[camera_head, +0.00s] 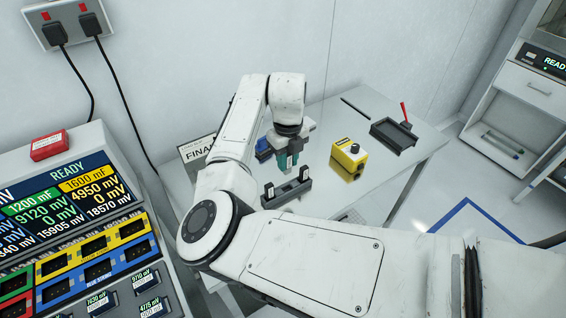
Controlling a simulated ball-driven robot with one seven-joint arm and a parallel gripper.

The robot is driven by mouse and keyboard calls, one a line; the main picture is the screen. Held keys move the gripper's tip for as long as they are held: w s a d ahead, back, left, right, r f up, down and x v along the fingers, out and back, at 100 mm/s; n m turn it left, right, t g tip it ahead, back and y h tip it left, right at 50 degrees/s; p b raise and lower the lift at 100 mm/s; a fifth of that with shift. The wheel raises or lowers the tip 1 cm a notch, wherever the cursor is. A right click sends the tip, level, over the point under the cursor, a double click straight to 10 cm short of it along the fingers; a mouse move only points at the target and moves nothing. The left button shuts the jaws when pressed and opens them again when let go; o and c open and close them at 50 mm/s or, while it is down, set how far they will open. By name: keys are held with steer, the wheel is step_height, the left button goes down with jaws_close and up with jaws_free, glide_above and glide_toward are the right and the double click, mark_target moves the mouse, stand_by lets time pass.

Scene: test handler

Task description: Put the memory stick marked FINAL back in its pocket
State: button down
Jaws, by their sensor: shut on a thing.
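My gripper (289,160) has teal fingers and points down over the table, just behind a dark holder (287,192). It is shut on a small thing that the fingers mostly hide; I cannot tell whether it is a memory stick. The dark holder has two upright pieces with pale faces, one near each end. A sign reading "FINAL" (196,150) stands at the table's back left, partly covered by my arm. No FINAL marking on a stick can be read, and I cannot make out its pocket.
A blue object (262,149) sits left of my gripper. A yellow box with a black knob (348,155) stands to the right. A dark tray (393,136) and a red-handled stick (404,112) lie farther right. A large console (75,215) fills the left.

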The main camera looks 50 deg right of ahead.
mark_target(287, 173)
stand_by(0.4)
steer(key=shift+f+b, duration=1.95)
steer(key=shift+f, duration=0.95)
steer(key=shift+f+b, duration=1.05)
steer(key=shift+f, duration=0.6)
steer(key=c, duration=0.8)
jaws_free()
step_height(287, 173, up, 11)
steer(key=shift+f+b, duration=0.1)
steer(key=shift+b, duration=0.65)
